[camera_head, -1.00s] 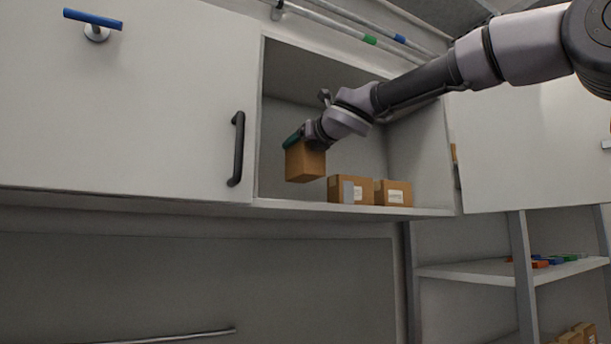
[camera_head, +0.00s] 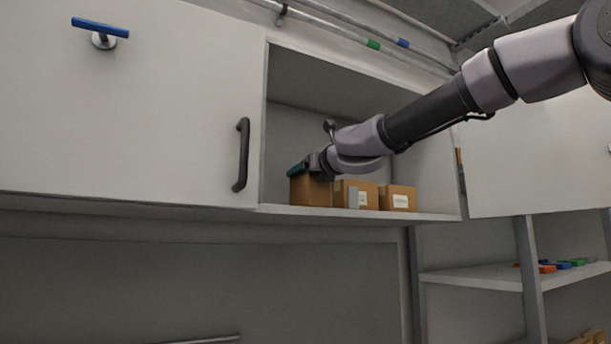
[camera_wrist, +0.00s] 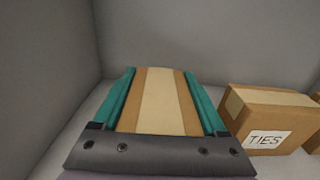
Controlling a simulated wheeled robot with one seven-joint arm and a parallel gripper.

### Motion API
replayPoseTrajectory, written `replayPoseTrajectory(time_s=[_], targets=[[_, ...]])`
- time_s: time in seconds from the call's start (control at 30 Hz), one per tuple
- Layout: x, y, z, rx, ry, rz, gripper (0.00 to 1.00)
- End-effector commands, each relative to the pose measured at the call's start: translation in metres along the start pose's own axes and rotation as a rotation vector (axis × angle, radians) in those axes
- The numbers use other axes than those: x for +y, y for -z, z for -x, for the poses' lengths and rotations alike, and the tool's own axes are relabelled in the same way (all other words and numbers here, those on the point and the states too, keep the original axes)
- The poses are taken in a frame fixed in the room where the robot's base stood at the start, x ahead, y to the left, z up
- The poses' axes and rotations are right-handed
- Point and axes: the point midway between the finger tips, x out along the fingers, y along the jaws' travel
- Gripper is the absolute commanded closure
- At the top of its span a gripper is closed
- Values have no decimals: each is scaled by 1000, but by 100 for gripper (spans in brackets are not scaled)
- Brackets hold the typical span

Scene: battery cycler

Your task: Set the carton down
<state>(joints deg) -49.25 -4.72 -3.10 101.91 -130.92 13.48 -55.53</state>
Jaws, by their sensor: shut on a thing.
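The brown carton (camera_head: 310,191) is at the left of the open cabinet compartment, its bottom at or very near the cabinet shelf (camera_head: 350,214); I cannot tell whether it fully rests there. My gripper (camera_head: 299,171) is shut on its upper part. In the wrist view the carton (camera_wrist: 160,99) has a pale tape strip along its top and sits between the two teal fingers of my gripper (camera_wrist: 159,95). Its lower part is hidden in the wrist view.
A brown carton marked TIES (camera_wrist: 270,118) stands just right of the held one; in the head view it (camera_head: 355,195) has another carton (camera_head: 398,198) beside it. The compartment's left wall (camera_wrist: 45,75) is close by. A cabinet door with a black handle (camera_head: 242,155) is at left.

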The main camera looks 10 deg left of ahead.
Motion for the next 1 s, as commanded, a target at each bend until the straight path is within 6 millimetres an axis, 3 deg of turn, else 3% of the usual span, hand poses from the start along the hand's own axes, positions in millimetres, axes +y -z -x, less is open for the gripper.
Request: replayPoseTrajectory(time_s=[0.37, 0.4, 0.43, 0.77, 1.0], targets=[[0, 3, 0, -1, -1, 0, 94], [0, 3, 0, -1, -1, 1, 14], [0, 3, 0, -1, -1, 1, 2], [0, 1, 0, -1, -1, 0, 0], [-1, 0, 40, -3, 0, -1, 0]])
